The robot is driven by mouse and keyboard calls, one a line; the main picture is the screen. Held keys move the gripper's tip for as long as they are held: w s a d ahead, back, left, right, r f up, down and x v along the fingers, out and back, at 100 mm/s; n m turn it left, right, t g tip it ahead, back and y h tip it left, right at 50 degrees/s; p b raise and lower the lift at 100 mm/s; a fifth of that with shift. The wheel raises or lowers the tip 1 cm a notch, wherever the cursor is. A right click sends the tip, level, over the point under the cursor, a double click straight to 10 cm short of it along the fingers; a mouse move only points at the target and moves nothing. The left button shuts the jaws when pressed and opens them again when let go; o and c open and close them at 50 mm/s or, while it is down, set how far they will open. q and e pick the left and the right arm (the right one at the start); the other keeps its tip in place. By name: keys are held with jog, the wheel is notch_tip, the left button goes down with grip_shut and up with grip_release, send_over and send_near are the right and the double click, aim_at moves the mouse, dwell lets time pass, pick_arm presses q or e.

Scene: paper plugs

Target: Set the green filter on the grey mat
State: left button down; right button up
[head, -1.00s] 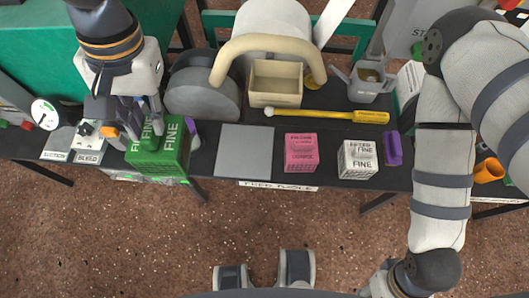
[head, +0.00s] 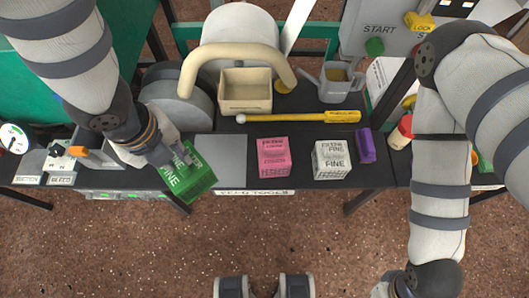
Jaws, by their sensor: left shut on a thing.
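The green filter (head: 190,179), a box marked FINE, is held tilted by my left gripper (head: 182,157) just left of the grey mat. The gripper is shut on its top; its fingertips are partly hidden. The grey mat (head: 221,158) lies bare on the black table, its left edge close to the filter. Whether the filter touches the table or mat cannot be told.
A pink filter box (head: 273,158) stands right of the mat, then a white filter box (head: 331,160) and a purple block (head: 366,146). Behind lie a yellow bat (head: 300,117), a beige bin (head: 245,92) and a grey watering can (head: 341,84). The table's front edge is close.

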aim_at(183, 169)
pick_arm(q)
jog(key=m, duration=0.2)
jog(key=s+d+f+m, duration=0.1)
jog(key=m, duration=0.2)
jog(key=s+m, duration=0.1)
jog(key=m, duration=0.1)
jog(key=shift+d+f+g+h, duration=0.2)
jog(key=shift+f+g+h, duration=0.2)
jog(key=shift+w+d+f+m, duration=0.15)
jog(key=shift+f+m, duration=0.05)
jog(key=shift+m, duration=0.3)
jog(key=w+d+f+b, duration=0.1)
jog(key=w+f+b, duration=0.2)
jog(key=w+f, duration=0.9)
jog(key=shift+w+d+f, duration=0.35)
jog(key=shift+w+f, duration=0.05)
jog(key=shift+w, duration=0.3)
pick_arm(e)
jog(key=shift+g, duration=0.4)
jog(key=s+f, duration=0.2)
jog(key=f, duration=0.1)
jog(key=shift+s+f, duration=0.1)
jog(key=shift+s, duration=0.25)
pick_arm(q)
jog(key=c, duration=1.5)
grip_release()
